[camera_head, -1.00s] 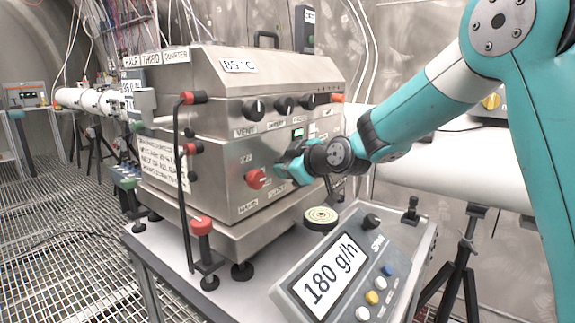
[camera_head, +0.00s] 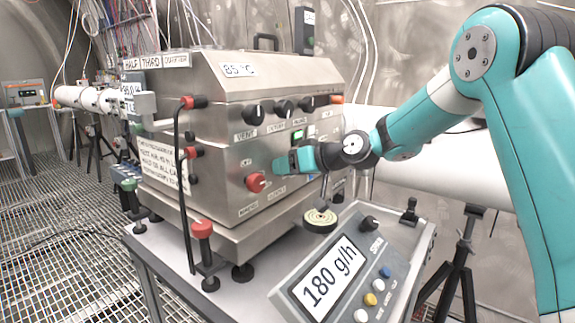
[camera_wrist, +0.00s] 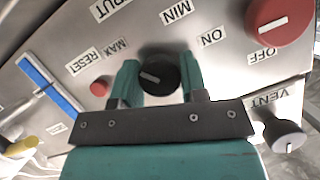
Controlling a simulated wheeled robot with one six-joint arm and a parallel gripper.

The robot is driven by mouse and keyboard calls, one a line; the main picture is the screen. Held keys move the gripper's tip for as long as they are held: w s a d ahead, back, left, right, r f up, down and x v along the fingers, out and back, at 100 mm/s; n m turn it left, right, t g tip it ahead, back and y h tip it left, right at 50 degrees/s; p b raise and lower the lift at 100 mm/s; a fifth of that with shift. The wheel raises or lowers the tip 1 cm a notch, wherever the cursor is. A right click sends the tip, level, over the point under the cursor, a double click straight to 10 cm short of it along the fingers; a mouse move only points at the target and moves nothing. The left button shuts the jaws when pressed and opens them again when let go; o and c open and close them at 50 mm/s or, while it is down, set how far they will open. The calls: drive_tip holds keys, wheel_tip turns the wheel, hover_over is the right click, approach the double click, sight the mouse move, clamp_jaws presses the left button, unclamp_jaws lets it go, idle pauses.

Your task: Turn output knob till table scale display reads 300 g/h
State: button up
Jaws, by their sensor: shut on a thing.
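The table scale (camera_head: 400,243) stands on the table's right side, and its display (camera_head: 330,277) reads 180 g/h. The black output knob (camera_wrist: 160,75) shows in the wrist view, near the MIN and MAX labels on the steel machine's front. Its white mark points left in that view. My gripper (camera_wrist: 160,80) is shut on the knob, with one teal finger on each side. In the head view my gripper (camera_head: 285,163) reaches the machine's front from the right and hides the knob.
A red ON/OFF knob (camera_head: 256,182) sits left of my gripper, and several black knobs (camera_head: 284,108) sit above it. A round disc (camera_head: 320,219) is below my gripper. A red-topped post (camera_head: 202,231) stands at the table's front. A tripod (camera_head: 455,265) stands at right.

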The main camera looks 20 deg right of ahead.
drive_tip(key=shift+m+y, duration=0.3)
drive_tip(key=shift+m, duration=0.2)
idle(0.3)
drive_tip(key=o, duration=0.9)
drive_tip(key=b+v, duration=0.1)
drive_tip(key=v, duration=1.6)
drive_tip(key=shift+d+r, duration=0.15)
drive_tip(key=shift+d, duration=0.2)
